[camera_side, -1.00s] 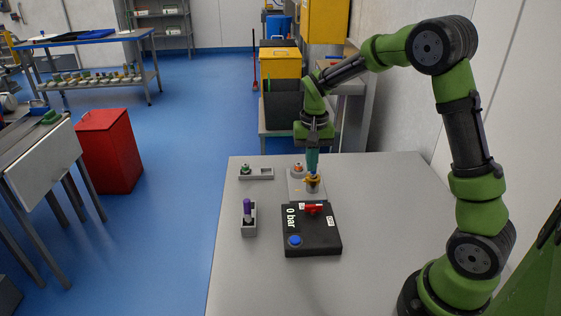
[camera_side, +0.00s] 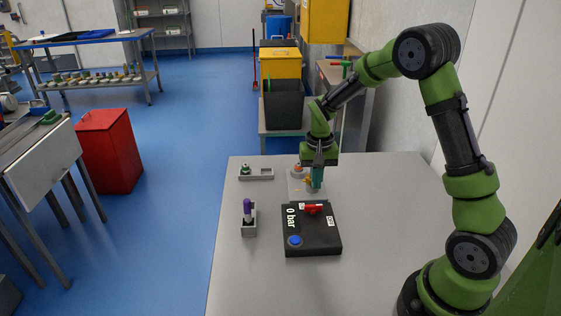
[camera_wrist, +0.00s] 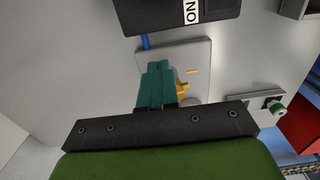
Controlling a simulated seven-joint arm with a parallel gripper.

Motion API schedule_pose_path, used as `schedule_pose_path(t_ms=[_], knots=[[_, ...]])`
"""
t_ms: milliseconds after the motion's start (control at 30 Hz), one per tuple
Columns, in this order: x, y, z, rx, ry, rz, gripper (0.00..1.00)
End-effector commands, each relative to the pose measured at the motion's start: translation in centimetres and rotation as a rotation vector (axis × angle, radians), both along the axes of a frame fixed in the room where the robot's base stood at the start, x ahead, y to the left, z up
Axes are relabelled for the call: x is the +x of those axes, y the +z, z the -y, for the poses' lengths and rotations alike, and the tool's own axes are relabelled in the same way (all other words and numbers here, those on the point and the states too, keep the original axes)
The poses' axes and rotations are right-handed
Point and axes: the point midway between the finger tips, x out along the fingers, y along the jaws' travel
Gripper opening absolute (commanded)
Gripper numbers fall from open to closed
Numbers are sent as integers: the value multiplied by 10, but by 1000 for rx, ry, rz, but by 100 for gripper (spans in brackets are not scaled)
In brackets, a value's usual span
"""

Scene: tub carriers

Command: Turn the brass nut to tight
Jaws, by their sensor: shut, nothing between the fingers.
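The brass nut (camera_side: 308,181) is on the grey plate (camera_side: 294,195) behind the black box. In the wrist view a part of the nut (camera_wrist: 183,88) shows just right of the fingers, and the rest is hidden. My gripper (camera_side: 317,187) points down beside the nut, shut with nothing held; its fingers also show together in the wrist view (camera_wrist: 157,66). Whether they touch the nut I cannot tell. A small yellow mark (camera_wrist: 193,71) lies on the plate.
The black box (camera_side: 318,240) reads "0 bar" and bears a red handle (camera_side: 312,208) and a blue button (camera_side: 294,240). A purple-topped piece (camera_side: 247,206) stands in a grey holder. A grey two-place holder (camera_side: 262,174) bears a green-topped piece (camera_side: 245,169). The table's right side is clear.

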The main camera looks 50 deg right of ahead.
Motion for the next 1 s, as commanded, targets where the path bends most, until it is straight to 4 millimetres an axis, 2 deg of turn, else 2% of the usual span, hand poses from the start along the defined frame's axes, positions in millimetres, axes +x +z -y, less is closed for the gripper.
schedule_pose_path(t_ms=[1000], knots=[[6, 1, -1, -3, 2, 6, 0]])
